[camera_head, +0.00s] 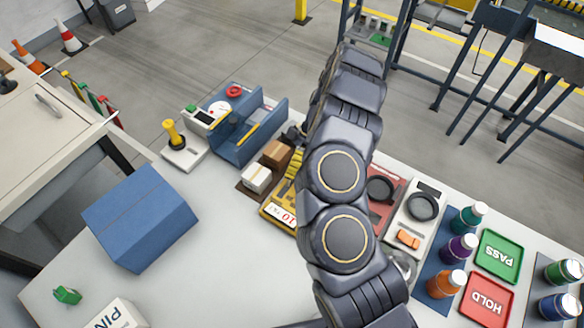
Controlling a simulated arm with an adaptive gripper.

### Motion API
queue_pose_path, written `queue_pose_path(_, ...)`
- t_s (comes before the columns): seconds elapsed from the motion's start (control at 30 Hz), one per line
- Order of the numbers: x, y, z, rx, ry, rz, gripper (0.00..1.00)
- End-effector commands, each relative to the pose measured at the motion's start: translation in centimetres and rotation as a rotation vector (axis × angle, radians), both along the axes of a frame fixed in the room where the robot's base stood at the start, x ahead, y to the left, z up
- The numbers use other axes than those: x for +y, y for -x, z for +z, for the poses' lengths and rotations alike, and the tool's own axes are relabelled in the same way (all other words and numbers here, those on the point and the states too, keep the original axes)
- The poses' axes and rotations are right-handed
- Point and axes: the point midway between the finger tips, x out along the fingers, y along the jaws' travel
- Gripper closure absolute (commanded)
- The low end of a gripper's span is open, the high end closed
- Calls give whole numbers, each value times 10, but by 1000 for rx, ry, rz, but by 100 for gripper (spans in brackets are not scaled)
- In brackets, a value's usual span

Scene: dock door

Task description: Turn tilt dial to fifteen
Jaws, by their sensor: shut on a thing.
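A blue tilting fixture (238,146) stands at the back of the white worktop, left of my arm. It has a yellow bar, a white round face (219,108) and a red knob (234,91) at its rear. My gripper (292,134) shows only as a small dark part beside the fixture's right wall; my arm hides the rest. It appears shut on the tilt dial at that side. The dial, its pointer and its numbers are hidden, so I cannot read its setting.
Two small boxes (257,177) stand in front of the fixture. Bottles (459,248) and green and red trays (499,256) are at the right. The worktop's front middle is clear.

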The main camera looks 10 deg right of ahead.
Motion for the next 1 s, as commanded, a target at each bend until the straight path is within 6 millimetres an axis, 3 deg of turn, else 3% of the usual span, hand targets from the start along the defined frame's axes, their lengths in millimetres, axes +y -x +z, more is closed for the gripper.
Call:
queue_pose_path(0.97,-3,-2,0,-9,7,-3,100)
queue_pose_path(1.0,-3,-2,0,-9,7,-3,66)
